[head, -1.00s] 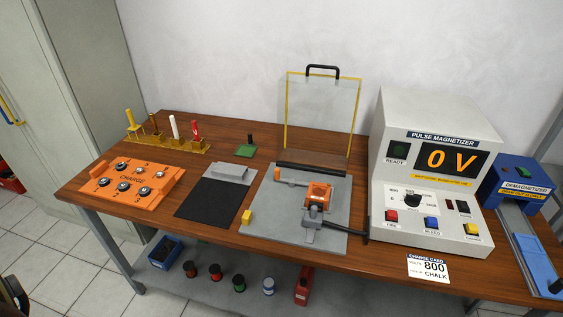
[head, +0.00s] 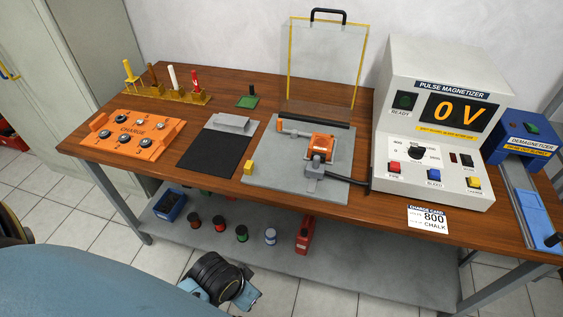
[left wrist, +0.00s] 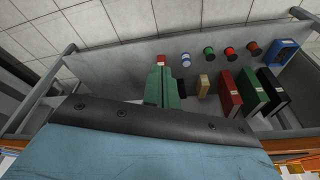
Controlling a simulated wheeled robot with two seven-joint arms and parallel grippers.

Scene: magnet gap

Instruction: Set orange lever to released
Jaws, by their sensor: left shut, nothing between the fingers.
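The orange lever (head: 280,124) is a short orange grip on a grey bar, at the left rear of the grey fixture plate (head: 267,178) in the head view. Beside it is an orange block (head: 322,142) with a grey clamp in front. My left gripper (head: 238,287) is low in front of the bench in the head view, well short of the lever and touching nothing I can see. It is shut and empty; its fingertips are hard to make out. The left wrist view shows the lower shelf, with blue and black parts of mine filling the bottom. My right gripper is out of view.
A clear yellow-edged shield (head: 328,62) stands raised behind the fixture. The pulse magnetizer (head: 432,60) stands to its right and reads 0 V. The bench front edge lies between my arm and the fixture.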

